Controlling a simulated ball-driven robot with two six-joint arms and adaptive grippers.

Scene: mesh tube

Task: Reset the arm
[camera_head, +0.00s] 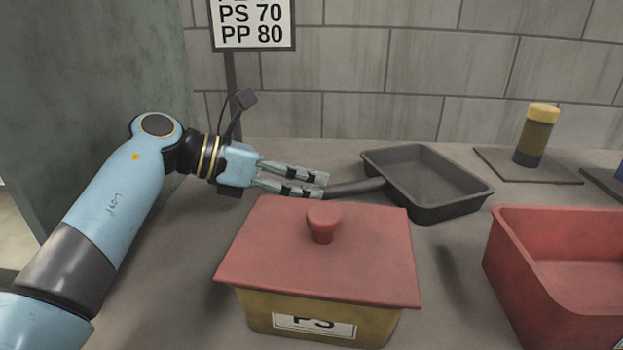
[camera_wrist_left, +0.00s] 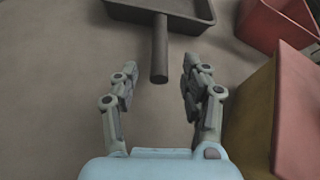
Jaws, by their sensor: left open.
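My left gripper (camera_head: 322,186) reaches in from the left, low over the table behind the lidded box. The dark handle (camera_wrist_left: 159,55) of a grey pan points toward the gap between the fingertips. The pan (camera_head: 430,205) lies on the table to the right of the gripper, and its handle (camera_head: 358,187) runs left toward the fingers. The wrist view does not show the handle gripped. My right gripper is not in view.
A yellow box (camera_head: 262,312) labelled PS with a red knobbed lid (camera_head: 270,265) stands in front of the gripper. A red open bin (camera_head: 510,270) is at the right. A yellow-capped jar (camera_head: 533,138) stands on a dark plate (camera_head: 500,165). A sign (camera_head: 252,25) rises behind.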

